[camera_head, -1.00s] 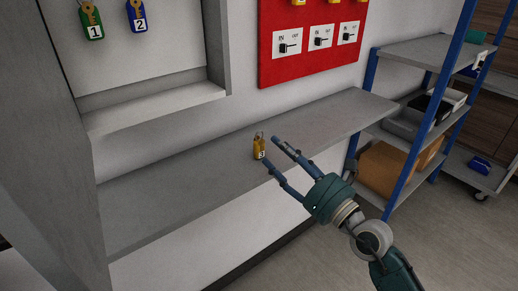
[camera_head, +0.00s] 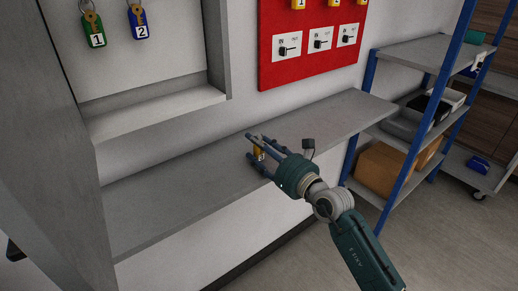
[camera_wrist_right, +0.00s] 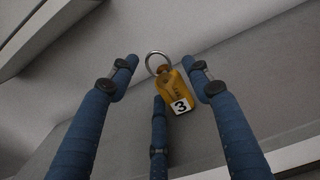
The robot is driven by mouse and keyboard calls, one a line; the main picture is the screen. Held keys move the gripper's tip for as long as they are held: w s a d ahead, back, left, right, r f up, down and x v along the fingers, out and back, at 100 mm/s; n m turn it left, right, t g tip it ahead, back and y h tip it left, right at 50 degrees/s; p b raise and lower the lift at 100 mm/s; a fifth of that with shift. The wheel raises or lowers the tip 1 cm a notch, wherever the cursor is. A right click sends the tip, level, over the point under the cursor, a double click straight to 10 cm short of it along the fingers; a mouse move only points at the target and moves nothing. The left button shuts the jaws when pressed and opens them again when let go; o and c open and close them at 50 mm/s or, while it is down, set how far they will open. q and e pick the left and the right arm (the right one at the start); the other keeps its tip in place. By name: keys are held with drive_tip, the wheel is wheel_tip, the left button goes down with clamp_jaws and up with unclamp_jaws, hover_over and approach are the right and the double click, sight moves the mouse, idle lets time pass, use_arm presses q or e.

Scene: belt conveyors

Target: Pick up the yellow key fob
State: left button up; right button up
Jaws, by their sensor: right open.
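The yellow key fob (camera_head: 257,153) is on the grey shelf (camera_head: 190,186), mostly hidden behind my right gripper's fingers in the head view. In the right wrist view the fob (camera_wrist_right: 176,88) shows clearly, with a metal ring and a white label reading 3. My right gripper (camera_head: 256,150) is open, with its fingers around the fob. In the wrist view two fingers are on either side of the fob and a third is below it; the right finger is close to it. Whether any finger touches it I cannot tell. My left gripper is not in view.
A green fob (camera_head: 94,30) and a blue fob (camera_head: 138,22) hang in the wall cabinet above the shelf. A red panel (camera_head: 312,70) with key switches is on the wall behind. A blue-framed rack (camera_head: 415,120) with boxes stands at the right.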

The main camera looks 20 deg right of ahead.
drive_tip(key=shift+w+a, duration=0.2)
drive_tip(key=shift+w, duration=0.4)
drive_tip(key=shift+s, duration=0.1)
drive_tip(key=c, duration=1)
drive_tip(key=shift+o, duration=0.2)
